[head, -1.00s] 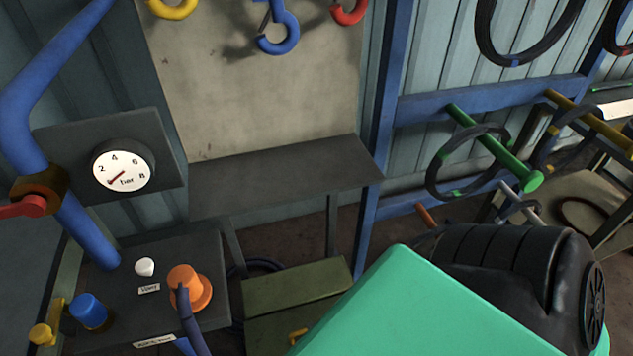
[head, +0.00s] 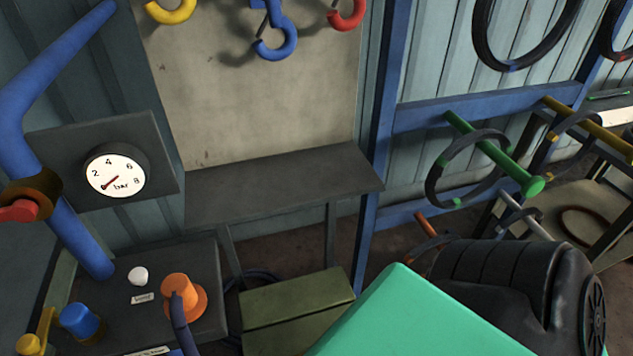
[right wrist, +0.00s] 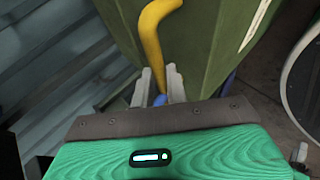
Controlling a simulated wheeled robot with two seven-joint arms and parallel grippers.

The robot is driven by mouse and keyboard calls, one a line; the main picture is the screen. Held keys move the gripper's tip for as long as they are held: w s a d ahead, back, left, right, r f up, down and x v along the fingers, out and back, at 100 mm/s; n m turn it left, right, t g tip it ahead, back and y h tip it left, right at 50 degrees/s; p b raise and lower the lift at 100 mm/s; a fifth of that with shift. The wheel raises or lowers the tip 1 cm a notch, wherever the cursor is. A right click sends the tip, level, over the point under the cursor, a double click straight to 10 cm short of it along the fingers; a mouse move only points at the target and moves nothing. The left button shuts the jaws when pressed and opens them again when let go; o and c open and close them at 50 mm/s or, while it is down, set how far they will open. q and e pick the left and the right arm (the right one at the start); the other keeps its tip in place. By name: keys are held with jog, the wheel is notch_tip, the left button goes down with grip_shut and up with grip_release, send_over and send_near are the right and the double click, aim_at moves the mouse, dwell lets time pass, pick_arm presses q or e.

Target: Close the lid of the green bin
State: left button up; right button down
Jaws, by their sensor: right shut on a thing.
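The olive-green bin (head: 295,300) stands on the floor below the grey shelf, low in the middle of the head view. Its lower part is cut off by the picture edge and by my right arm. In the right wrist view a green panel of it (right wrist: 215,45) fills the upper middle. My right gripper (right wrist: 160,82) has its two pale fingers shut on a yellow bar handle (right wrist: 155,35) in front of that panel. A small blue part shows between the fingers. Whether the lid is open or shut I cannot tell. My left gripper is not in view.
A grey shelf (head: 285,183) stands behind and above the bin. A dark bench with an orange knob (head: 178,292) and a blue knob (head: 80,320) stands left of it. A green peg (head: 500,160) with a ring juts from the wall at right.

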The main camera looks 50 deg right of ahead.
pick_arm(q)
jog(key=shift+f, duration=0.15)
pick_arm(e)
jog(key=shift+s+a+f+g, duration=0.3)
jog(key=shift+s+f, duration=0.5)
jog(key=shift+f, duration=0.1)
jog(key=c, duration=1.4)
grip_release()
jog(key=v, duration=1.3)
jog(key=shift+r, duration=0.6)
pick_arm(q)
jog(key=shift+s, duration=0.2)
pick_arm(e)
jog(key=shift+d, duration=0.1)
